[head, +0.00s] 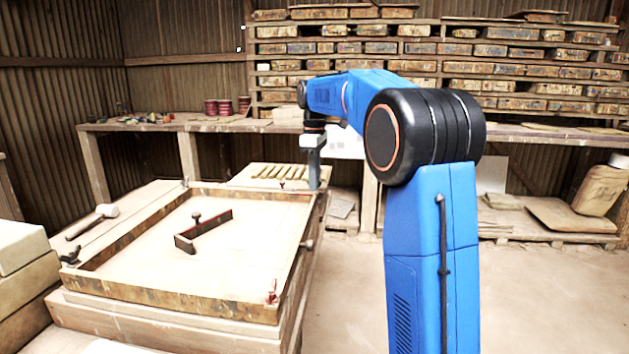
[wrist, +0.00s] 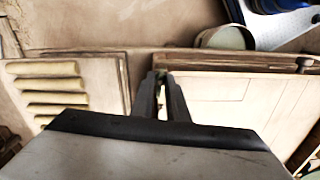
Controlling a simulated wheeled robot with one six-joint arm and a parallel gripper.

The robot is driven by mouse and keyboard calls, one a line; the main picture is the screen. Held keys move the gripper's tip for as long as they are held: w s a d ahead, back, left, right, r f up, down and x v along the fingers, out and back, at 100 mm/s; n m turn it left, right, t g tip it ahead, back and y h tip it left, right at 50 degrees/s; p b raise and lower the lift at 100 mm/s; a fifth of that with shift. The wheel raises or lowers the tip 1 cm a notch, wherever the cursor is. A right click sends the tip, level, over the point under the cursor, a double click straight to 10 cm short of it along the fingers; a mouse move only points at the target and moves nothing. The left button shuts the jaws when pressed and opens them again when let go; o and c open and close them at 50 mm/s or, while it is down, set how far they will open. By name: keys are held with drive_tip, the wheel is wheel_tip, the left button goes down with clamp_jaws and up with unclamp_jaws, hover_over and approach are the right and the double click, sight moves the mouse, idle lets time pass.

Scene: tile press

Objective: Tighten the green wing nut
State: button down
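My gripper (head: 314,184) points down at the back right corner of the wooden frame on the press table. In the wrist view its two dark fingers (wrist: 160,76) stand close together with a narrow gap. A small piece of the green wing nut (wrist: 158,66) shows at the fingertips, between them; the fingers look shut on it. Most of the nut is hidden by the fingers, and in the head view I cannot make it out.
The wooden frame (head: 163,304) surrounds a pale bed with a dark angled bar (head: 203,230) on it. A red wing nut (head: 271,292) is at the near right corner. A mallet (head: 92,220) lies left. A workbench (head: 150,125) and tile shelves stand behind.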

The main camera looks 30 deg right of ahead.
drive_tip(key=shift+m, duration=0.3)
drive_tip(key=m, duration=0.7)
drive_tip(key=shift+m, duration=0.3)
drive_tip(key=m, duration=0.4)
drive_tip(key=shift+m, duration=2)
drive_tip(key=c, duration=1.7)
unclamp_jaws()
drive_tip(key=shift+r, duration=0.1)
